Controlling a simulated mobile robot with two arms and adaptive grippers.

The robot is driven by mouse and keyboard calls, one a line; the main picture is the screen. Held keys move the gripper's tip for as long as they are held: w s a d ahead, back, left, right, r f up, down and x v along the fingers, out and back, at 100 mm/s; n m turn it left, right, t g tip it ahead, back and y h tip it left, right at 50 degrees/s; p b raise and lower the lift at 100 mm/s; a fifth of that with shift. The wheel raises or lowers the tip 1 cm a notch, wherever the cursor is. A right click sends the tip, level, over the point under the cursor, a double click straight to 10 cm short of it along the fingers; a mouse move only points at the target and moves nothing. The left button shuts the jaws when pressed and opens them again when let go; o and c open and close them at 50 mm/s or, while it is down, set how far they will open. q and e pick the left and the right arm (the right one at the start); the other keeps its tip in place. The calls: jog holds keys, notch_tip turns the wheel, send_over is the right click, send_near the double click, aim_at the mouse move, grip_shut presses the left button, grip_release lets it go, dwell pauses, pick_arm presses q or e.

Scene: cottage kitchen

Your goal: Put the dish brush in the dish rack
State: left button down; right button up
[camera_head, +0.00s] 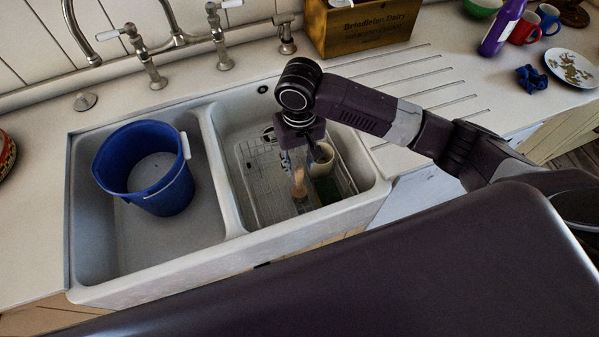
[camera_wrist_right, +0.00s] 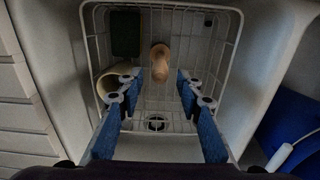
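The dish brush (camera_head: 299,184), with a light wooden part showing, is inside the white wire dish rack (camera_head: 255,178) in the right basin. In the right wrist view the brush (camera_wrist_right: 160,62) shows just beyond my fingertips, apart from both; whether it leans or lies flat is hard to tell. The rack's wire rim (camera_wrist_right: 238,30) surrounds it there. My right gripper (camera_head: 296,158) points down over the rack. Its blue-padded fingers (camera_wrist_right: 160,82) are spread, with nothing between them. My left gripper is not in view.
A blue bucket (camera_head: 146,170) stands in the left basin beyond the divider. A wooden crate (camera_head: 360,27) and taps (camera_head: 219,35) are behind the sink.

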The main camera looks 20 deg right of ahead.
jog(key=shift+r, duration=2.2)
